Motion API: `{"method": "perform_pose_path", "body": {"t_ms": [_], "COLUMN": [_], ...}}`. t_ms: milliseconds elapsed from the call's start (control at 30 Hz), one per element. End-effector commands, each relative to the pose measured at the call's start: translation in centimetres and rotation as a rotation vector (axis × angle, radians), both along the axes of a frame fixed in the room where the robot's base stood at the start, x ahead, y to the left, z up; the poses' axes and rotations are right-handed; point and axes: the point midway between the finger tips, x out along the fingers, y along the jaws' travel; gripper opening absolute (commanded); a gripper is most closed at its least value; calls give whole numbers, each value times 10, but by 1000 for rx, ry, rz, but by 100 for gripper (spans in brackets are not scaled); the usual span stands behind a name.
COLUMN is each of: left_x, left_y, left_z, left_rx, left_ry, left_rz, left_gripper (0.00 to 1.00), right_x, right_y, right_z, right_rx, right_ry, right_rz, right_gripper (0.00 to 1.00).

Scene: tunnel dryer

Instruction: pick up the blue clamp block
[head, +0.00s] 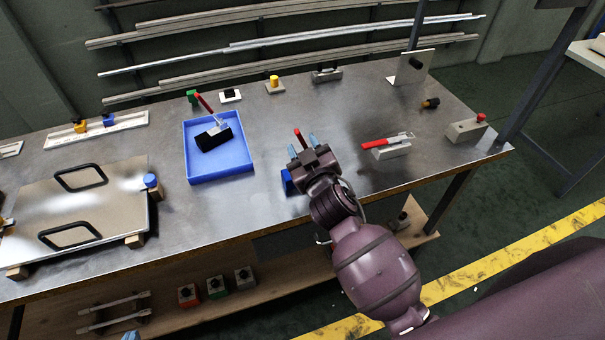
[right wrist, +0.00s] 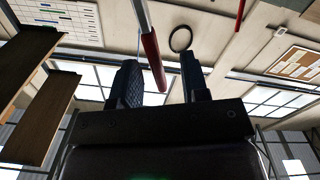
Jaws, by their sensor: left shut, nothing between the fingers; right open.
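The blue clamp block (head: 287,182) stands on the metal bench near its front edge, largely hidden behind my right gripper. A red handle (head: 298,135) rises between the fingers in the head view. The red handle (right wrist: 152,62) also shows between the fingers in the right wrist view, with a grey metal bar above it. My right gripper (head: 302,146) is open, with a finger on either side of the handle. It also shows in the right wrist view (right wrist: 160,88). Only the light-blue tip of my left gripper (head: 130,336) shows at the bottom edge, shut and empty, away from the block.
A blue tray (head: 220,178) left of the gripper holds a black clamp block (head: 214,138). A grey clamp block (head: 390,149) with a red handle stands to the right. A metal plate with black handles (head: 110,205) lies at the left. Bare bench lies between tray and gripper.

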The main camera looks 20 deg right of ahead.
Motion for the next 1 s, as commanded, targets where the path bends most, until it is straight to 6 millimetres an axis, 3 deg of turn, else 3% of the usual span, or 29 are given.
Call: {"method": "perform_pose_path", "body": {"t_ms": [200, 567, 833, 1000], "left_x": [0, 1, 1, 1], "left_y": [1, 1, 1, 1], "left_z": [3, 3, 3, 3], "left_rx": [1, 1, 2, 2], "left_ry": [-2, -2, -2, -2], "left_rz": [0, 0, 0, 0], "left_gripper": [0, 0, 0, 0], "right_x": [29, 36, 36, 36], "right_y": [-3, -3, -3, -3], "right_z": [1, 0, 0, 0], "right_rx": [-2, -1, -1, 0], "right_ry": [-1, 0, 0, 0], "right_rz": [1, 0, 0, 0], "right_gripper": [42, 42, 2, 0]}}
